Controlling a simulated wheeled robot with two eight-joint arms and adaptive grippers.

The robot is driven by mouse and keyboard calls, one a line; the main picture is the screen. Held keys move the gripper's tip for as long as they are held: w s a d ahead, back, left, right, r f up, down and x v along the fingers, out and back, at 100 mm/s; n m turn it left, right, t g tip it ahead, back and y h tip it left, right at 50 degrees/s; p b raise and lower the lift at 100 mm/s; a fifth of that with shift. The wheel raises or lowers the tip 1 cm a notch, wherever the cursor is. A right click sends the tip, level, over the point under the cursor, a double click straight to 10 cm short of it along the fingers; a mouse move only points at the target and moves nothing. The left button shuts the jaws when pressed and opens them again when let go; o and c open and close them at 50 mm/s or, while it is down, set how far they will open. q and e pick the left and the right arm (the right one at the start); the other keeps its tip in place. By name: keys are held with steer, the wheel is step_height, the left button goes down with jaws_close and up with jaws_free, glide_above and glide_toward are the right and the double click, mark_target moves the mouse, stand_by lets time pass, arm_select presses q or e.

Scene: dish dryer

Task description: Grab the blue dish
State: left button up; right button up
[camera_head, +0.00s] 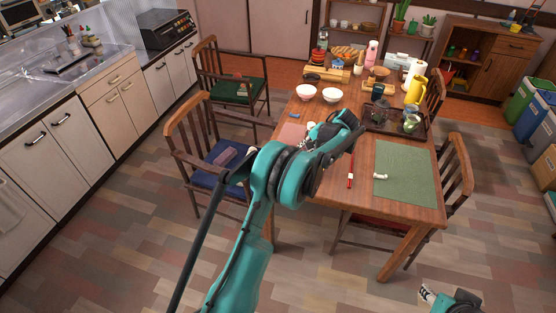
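I cannot make out a clear blue dish. A small flat blue thing (292,115) lies on the wooden table (365,205), near its left edge, just in front of two pale bowls; it is too small to name surely. My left arm reaches over the table's left side. My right gripper (428,293) shows partly at the bottom right, low and away from the table.
Two pale bowls (319,92) stand at the back left of the table. A dark tray (388,123) holds several items, with a yellow jug (416,89) behind it. A green mat (404,176) and a red pen-like thing (351,172) lie in front. Chairs (197,135) stand on both sides.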

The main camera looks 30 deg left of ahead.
arm_select(q)
steer(key=shift+g+y, duration=0.5)
steer(key=f, duration=0.2)
steer(key=w+a+f, duration=0.1)
steer(key=f, duration=0.1)
steer(key=w+a+f, duration=0.1)
steer(key=f, duration=0.1)
steer(key=shift+w+f, duration=0.1)
steer(key=shift+f, duration=0.1)
steer(key=b+x, duration=0.1)
steer(key=x, duration=0.2)
steer(key=shift+a+f, duration=0.25)
steer(key=shift+f, duration=0.1)
steer(key=b+x, duration=0.2)
steer(key=x, duration=0.3)
steer(key=shift+w+a+b, duration=0.1)
steer(key=shift+w+b, duration=0.1)
steer(key=shift+b, duration=0.2)
steer(key=shift+r, duration=0.15)
jaws_close()
steer(key=shift+r, duration=0.1)
